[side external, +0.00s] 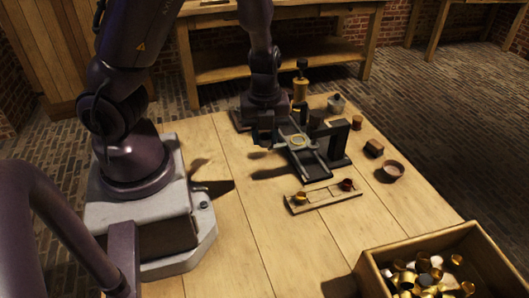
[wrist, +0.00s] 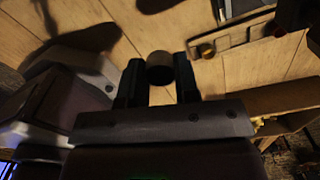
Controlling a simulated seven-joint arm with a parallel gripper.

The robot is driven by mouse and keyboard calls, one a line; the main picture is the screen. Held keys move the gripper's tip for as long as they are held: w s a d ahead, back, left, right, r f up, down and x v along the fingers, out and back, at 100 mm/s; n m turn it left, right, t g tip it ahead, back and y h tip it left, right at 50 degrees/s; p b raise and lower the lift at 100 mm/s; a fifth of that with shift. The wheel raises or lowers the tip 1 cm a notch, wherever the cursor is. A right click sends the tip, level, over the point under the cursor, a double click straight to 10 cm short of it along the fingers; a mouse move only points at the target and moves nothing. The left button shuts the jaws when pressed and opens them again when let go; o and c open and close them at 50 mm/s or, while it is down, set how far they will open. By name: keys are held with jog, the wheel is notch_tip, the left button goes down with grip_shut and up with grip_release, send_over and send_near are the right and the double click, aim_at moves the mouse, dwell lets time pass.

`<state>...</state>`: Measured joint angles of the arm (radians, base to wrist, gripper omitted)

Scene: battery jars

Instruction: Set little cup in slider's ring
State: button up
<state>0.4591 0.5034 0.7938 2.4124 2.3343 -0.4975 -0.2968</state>
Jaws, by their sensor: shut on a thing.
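My gripper (wrist: 160,82) is shut on a small dark round thing, which I take to be the little cup (wrist: 160,66), in the wrist view. Its round end shows between the two fingers. In the side view my gripper (side external: 264,138) hangs above the table, just left of the dark slider stand; the cup is too small and dark to make out there. I cannot tell the exact height of the cup over the table.
A narrow wooden tray (side external: 325,198) in front of the rails holds a brass piece (side external: 301,198) and a dark red piece (side external: 347,184). A dark upright block (side external: 337,145) stands right of the ring. A bowl (side external: 392,171) is farther right. A crate (side external: 372,284) of metal pieces is at front right.

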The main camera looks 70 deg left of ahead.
notch_tip(320, 180, up, 5)
jog(key=shift+r, duration=0.45)
jog(key=shift+s+a+r, duration=0.1)
jog(key=shift+a+r, duration=0.05)
jog(key=shift+n, duration=0.9)
jog(key=w+a+f, duration=0.1)
jog(key=a, duration=0.1)
jog(key=w+a+f, duration=0.1)
jog(key=a, duration=0.2)
jog(key=w+a+f, duration=0.1)
jog(key=w+a, duration=0.1)
jog(key=a, duration=0.1)
jog(key=shift+a+f, duration=0.15)
jog(key=shift+f, duration=0.25)
jog(key=w+a+f, duration=0.1)
jog(key=w+f, duration=0.3)
jog(key=m, duration=0.2)
send_over(298, 140)
jog(key=shift+f, duration=3.1)
jog(key=shift+r, duration=0.2)
